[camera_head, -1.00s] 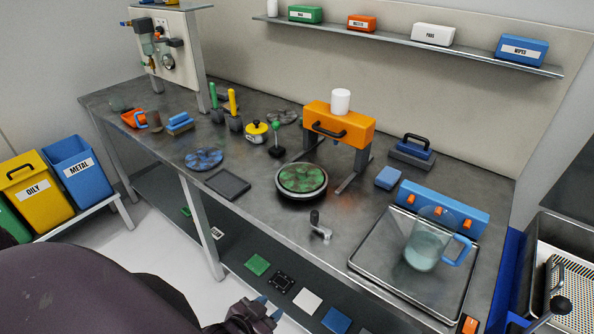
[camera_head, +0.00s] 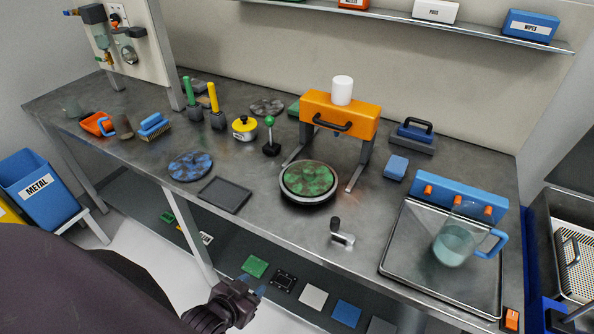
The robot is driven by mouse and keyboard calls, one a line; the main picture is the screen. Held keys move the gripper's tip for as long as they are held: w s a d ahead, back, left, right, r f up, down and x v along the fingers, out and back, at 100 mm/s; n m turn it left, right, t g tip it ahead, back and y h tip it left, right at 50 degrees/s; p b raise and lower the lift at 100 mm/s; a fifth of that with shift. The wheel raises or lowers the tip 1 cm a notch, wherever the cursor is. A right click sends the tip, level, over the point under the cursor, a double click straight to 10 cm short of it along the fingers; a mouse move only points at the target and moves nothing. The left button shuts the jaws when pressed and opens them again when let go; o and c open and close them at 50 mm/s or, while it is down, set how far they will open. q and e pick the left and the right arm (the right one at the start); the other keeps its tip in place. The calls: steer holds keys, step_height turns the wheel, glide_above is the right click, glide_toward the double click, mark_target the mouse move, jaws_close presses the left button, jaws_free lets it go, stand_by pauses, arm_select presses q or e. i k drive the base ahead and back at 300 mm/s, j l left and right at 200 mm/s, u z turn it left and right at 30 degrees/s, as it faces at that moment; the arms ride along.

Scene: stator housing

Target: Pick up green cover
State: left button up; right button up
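A round, mottled green cover (camera_head: 308,179) lies on a dark round stand on the workbench, in front of the orange press. My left gripper (camera_head: 251,288) is low, below and left of the cover, in front of the bench's lower shelf. Its two bluish fingertips appear apart, with nothing seen between them. It is well away from the round cover. A green square plate (camera_head: 254,265) lies on the lower shelf just above the gripper in the picture. My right gripper is not in view.
The orange press (camera_head: 338,112) stands behind the cover. A small crank-like metal part (camera_head: 342,236), a dark tray (camera_head: 225,194) and a blue mottled disc (camera_head: 190,165) lie nearby. The workbench (camera_head: 270,220) has a bare strip along its front edge.

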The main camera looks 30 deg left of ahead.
mark_target(306, 179)
steer(key=j, duration=0.9)
steer(key=i+j, duration=0.1)
steer(key=j, duration=0.75)
